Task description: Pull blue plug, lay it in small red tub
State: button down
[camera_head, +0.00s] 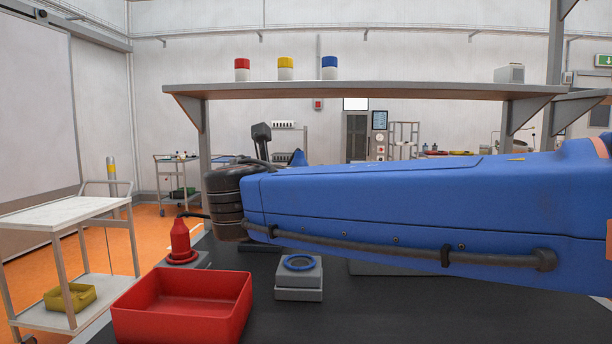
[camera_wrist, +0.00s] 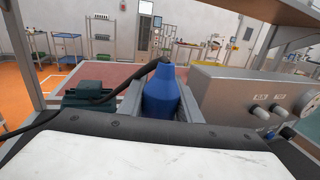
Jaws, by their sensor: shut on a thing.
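The blue plug (camera_wrist: 162,98), with a black cable at its top, stands between the fingers of my gripper (camera_wrist: 160,104) in the wrist view. The gripper is shut on it. In the head view my blue arm hides the gripper; a small blue tip (camera_head: 298,158) shows above the arm and looks like the plug. The blue-ringed socket (camera_head: 299,264) on a grey block is empty, in front of the arm. The small red tub (camera_head: 180,312) is open and looks empty, at the front left of the dark bench.
A red plug (camera_head: 181,242) stands in a red-ringed socket behind the tub. A shelf (camera_head: 380,91) with red, yellow and blue-topped jars spans above the bench. A white cart (camera_head: 62,214) with a yellow tub (camera_head: 69,297) stands left. A grey panel with knobs (camera_wrist: 250,104) is right in the wrist view.

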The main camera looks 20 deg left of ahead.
jog(key=shift+r, duration=0.85)
